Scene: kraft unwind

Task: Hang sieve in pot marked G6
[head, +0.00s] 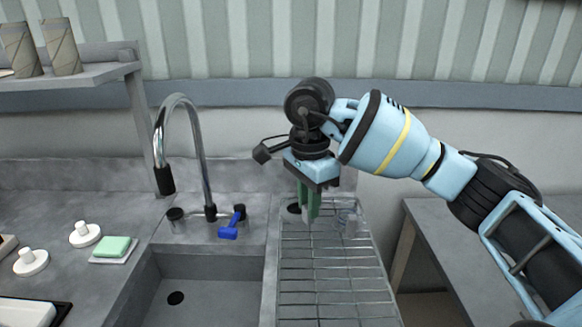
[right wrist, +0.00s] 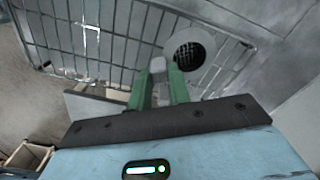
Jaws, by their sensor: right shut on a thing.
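My right gripper (head: 308,218) points down over the far end of the wire rack, its green fingers shut on a small pale grey piece (right wrist: 157,66), which I cannot identify for certain. In the right wrist view a round, pale-rimmed thing with a dark mesh-like inside (right wrist: 190,52) is beside the fingertips; it may be the sieve, but I cannot tell whether it joins the held piece. In the head view a dark round shape (head: 294,208) is just left of the fingers. A small clear or pale vessel (head: 348,222) is to their right. I can read no G6 mark. My left gripper is out of view.
The wire rack (head: 333,297) lies right of the sink (head: 205,292). A green sponge (head: 115,246) is on the left counter. A separate grey table (head: 455,250) stands right.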

